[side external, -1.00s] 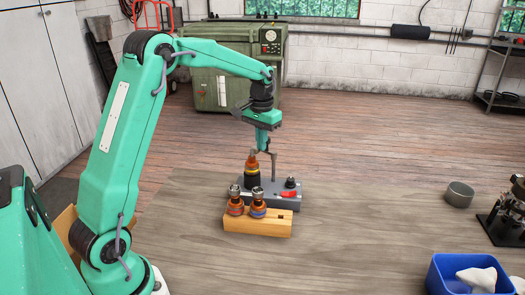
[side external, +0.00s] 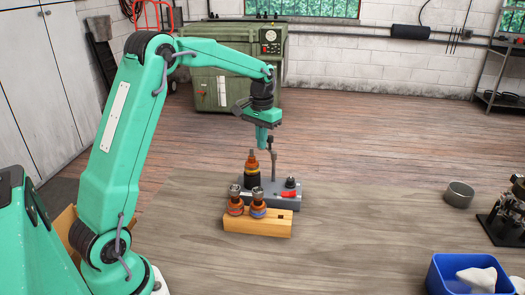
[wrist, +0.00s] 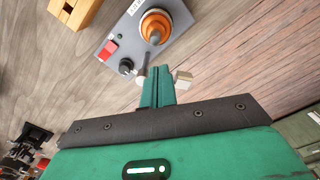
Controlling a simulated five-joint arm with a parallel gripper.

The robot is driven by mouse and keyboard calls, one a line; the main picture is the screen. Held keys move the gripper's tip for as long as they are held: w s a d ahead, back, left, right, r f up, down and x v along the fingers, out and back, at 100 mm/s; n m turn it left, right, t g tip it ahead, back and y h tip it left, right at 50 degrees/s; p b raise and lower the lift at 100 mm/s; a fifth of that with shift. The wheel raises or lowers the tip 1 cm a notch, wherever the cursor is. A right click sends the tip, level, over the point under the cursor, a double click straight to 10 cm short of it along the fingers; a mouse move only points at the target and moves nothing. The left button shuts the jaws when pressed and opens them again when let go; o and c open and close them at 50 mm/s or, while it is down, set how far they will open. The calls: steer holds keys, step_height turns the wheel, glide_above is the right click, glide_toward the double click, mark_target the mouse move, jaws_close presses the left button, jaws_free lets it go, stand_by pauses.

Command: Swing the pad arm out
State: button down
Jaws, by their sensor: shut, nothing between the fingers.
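A grey fixture base (side external: 283,203) carries an upright copper-and-black part (side external: 252,172). A thin post (side external: 273,168) stands beside that part, with a dark top end. In the wrist view a beige block (wrist: 184,77), which looks like the pad, shows just right of my fingers, beyond the edge of the base. A pale rod end (wrist: 141,82) shows left of the fingers. The fingers hide whatever lies between these two pieces. My gripper (wrist: 157,72) is shut and empty, close by the top of the post; I cannot tell whether it touches.
A wooden block (side external: 258,228) with two copper parts stands in front. A blue bin (side external: 470,258) and a metal cup (side external: 459,194) stand at the right. The bench between is clear.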

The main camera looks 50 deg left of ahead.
step_height(320, 180, up, 7)
steer(key=shift+f, duration=0.15)
stand_by(0.9)
steer(key=shift+d, duration=0.1)
steer(key=s+d+r+m+t, duration=0.25)
steer(key=s+d+r, duration=0.35)
steer(key=s+d, duration=0.5)
steer(key=s+d+f+t, duration=0.1)
steer(key=s+d+f, duration=0.1)
steer(key=s, duration=0.5)
steer(key=s+d+f+t, duration=0.2)
steer(key=s+d, duration=0.1)
steer(key=s, duration=0.4)
steer(key=shift+s+f, duration=0.25)
